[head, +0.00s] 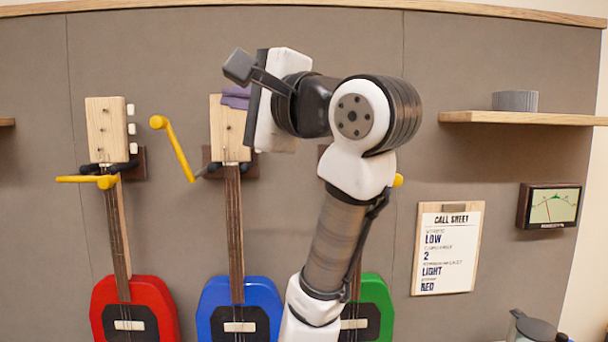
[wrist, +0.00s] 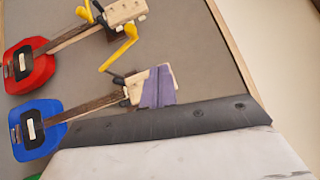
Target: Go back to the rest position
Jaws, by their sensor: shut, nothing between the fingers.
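My gripper (head: 270,105) is raised in front of the wall, at the upper middle of the head view. Its white hand is beside the headstock of the blue guitar (head: 240,292) in the picture. The fingertips are hidden in the head view. In the wrist view the dark edge and pale body of my gripper (wrist: 165,128) fill the lower part. It is shut, and I see nothing held. A purple cloth (wrist: 158,88) lies over the blue guitar's headstock, near the gripper's edge in the wrist view. It also shows in the head view (head: 236,97).
A red guitar (head: 110,290) hangs left and a green guitar (head: 375,290), partly behind my arm, hangs right. Yellow cranks (head: 175,150) stick out by the headstocks. A shelf (head: 520,118), a call sheet (head: 447,250) and a meter (head: 549,207) are at right.

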